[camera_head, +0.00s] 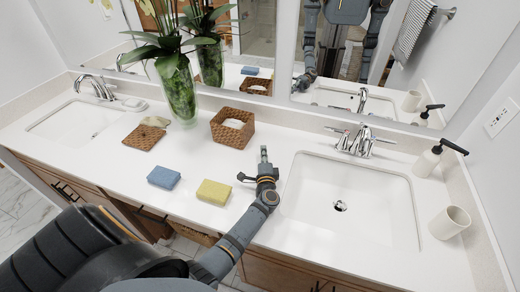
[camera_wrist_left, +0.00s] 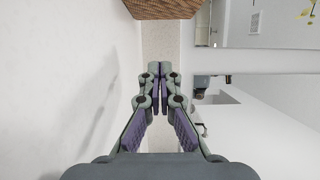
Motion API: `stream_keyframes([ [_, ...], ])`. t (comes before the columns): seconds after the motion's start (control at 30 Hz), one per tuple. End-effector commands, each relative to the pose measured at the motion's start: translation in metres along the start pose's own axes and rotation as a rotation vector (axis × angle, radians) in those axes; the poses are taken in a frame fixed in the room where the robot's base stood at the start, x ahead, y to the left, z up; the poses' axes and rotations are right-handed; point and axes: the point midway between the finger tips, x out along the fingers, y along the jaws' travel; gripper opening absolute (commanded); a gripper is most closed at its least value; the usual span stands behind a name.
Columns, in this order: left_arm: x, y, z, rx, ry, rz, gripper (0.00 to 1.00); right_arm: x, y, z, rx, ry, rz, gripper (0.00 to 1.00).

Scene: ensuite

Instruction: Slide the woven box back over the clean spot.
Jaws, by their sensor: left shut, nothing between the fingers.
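The woven box (camera_head: 232,128) is a square brown basket with white contents. It stands on the white counter near the backsplash, right of the glass vase; its lower part also shows at the top of the left wrist view (camera_wrist_left: 165,8). My left gripper (camera_head: 264,154) is shut and empty, low over the counter to the right of and slightly nearer than the box, with a gap between them. Its closed fingertips show in the left wrist view (camera_wrist_left: 160,70). I cannot make out a distinct clean spot on the counter. My right gripper is not directly in view.
A blue sponge (camera_head: 164,177) and a yellow sponge (camera_head: 214,192) lie near the front edge. A woven lid-like square (camera_head: 144,137) lies to the left, near the vase (camera_head: 180,95). The right sink (camera_head: 345,205) opens beside my gripper. The mirror repeats objects behind the counter.

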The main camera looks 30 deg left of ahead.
Motion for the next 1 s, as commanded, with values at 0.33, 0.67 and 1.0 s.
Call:
stream_keyframes([
  [0.33,0.076,0.002,0.0,0.001,0.0,-0.003,0.0,0.023,-0.002,0.003,0.0,-0.002,0.0,0.4],
  [0.67,0.086,0.0,0.037,0.0,0.001,-0.001,0.0,0.018,-0.001,0.003,-0.001,-0.002,0.001,0.4],
  [1.0,0.086,-0.001,0.039,-0.001,0.001,-0.001,0.0,0.018,0.0,0.003,-0.001,-0.002,0.002,0.4],
])
